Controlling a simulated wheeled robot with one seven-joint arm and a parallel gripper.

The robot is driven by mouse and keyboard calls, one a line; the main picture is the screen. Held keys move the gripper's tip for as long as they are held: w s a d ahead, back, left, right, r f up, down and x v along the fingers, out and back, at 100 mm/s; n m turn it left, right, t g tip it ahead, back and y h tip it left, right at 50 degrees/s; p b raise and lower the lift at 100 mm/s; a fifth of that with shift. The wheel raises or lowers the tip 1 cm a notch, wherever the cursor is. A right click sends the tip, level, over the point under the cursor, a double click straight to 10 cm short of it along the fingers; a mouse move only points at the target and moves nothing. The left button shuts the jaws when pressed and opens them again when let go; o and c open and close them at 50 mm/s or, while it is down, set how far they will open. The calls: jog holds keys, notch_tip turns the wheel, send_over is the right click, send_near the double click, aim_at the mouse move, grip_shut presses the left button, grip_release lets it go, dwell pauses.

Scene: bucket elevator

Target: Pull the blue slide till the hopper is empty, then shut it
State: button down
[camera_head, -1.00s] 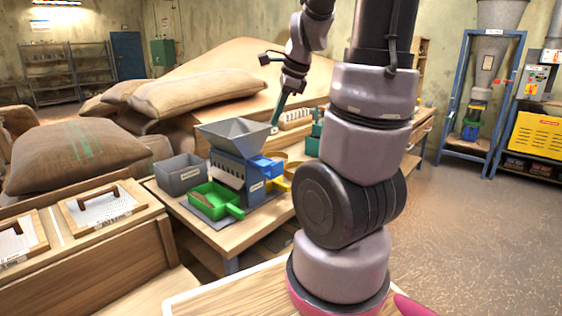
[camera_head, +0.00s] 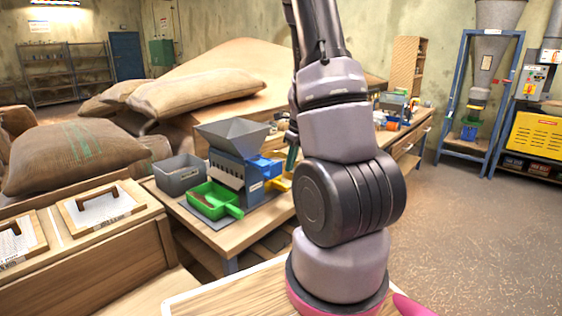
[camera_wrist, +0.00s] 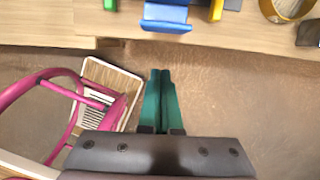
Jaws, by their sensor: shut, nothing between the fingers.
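The grey hopper (camera_head: 232,133) stands on a blue machine body on the bench; its inside cannot be made out. The blue slide (camera_head: 268,166) sticks out of the right side of that body, and its blue handle shows in the wrist view (camera_wrist: 166,16) at the top. My gripper's green fingers (camera_wrist: 160,72) are shut and empty, over the floor just beyond the bench edge, apart from the slide and pointing toward it. In the head view the fingers are partly hidden by my arm.
A grey bin (camera_head: 181,176) stands left of the machine. A yellow part (camera_wrist: 216,9) lies right of the slide, with a round tan container (camera_wrist: 287,8) farther right. Sacks (camera_head: 75,155) fill the left. A pink-framed chair-like object (camera_wrist: 75,95) stands below left in the wrist view.

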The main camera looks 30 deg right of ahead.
aim_at(268, 164)
jog(key=shift+w+a+f, duration=0.1)
jog(key=shift+w+a, duration=0.15)
jog(key=shift+w, duration=0.4)
jog(key=shift+w+a+r, duration=0.1)
jog(key=shift+w+a, duration=0.1)
jog(key=shift+w, duration=0.4)
jog(key=shift+w+a+f, duration=0.1)
jog(key=shift+w+a, duration=0.15)
jog(key=shift+w, duration=0.4)
jog(key=shift+w+a, duration=0.3)
jog(key=shift+w, duration=0.55)
jog(key=shift+w+a, duration=0.3)
jog(key=shift+w, duration=0.5)
jog(key=shift+w+a, duration=0.3)
jog(key=shift+w, duration=0.55)
